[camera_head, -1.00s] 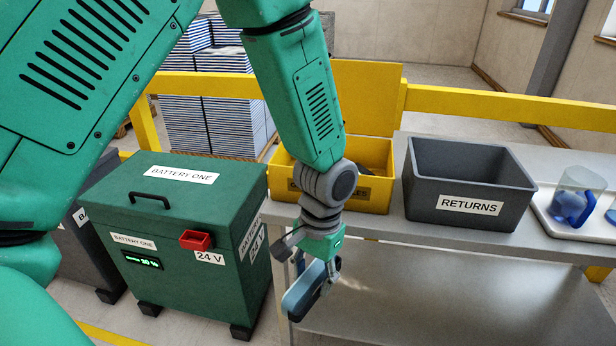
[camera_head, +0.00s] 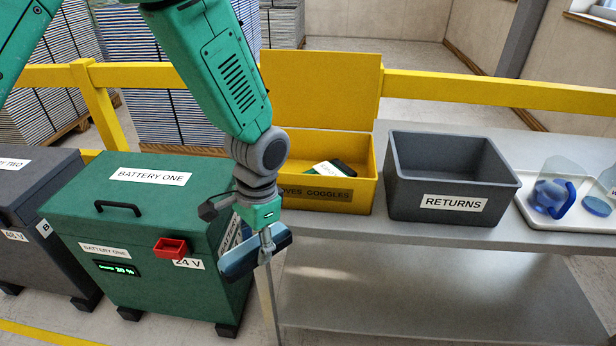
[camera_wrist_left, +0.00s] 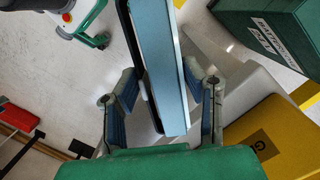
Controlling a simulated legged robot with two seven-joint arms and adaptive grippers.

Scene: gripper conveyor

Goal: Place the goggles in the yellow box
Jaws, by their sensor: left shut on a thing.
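The goggles (camera_head: 240,261) have a light blue lens and a dark frame. My left gripper (camera_head: 264,248) is shut on them, in front of the table's left end and beside the green battery box. In the left wrist view the goggles (camera_wrist_left: 162,62) lie between both fingers (camera_wrist_left: 165,88). The yellow box (camera_head: 340,196) stands open on the table, behind and to the right of the gripper. Its lid is up, and my wrist partly covers its front label. A dark item with a white and green label (camera_head: 332,168) lies inside it. My right gripper is not in view.
A grey RETURNS bin (camera_head: 453,203) stands right of the yellow box. A white tray (camera_head: 540,222) with a clear container and blue items is farther right. The green battery box (camera_head: 150,235) stands left of the table (camera_head: 400,234). A yellow rail (camera_head: 500,92) runs behind.

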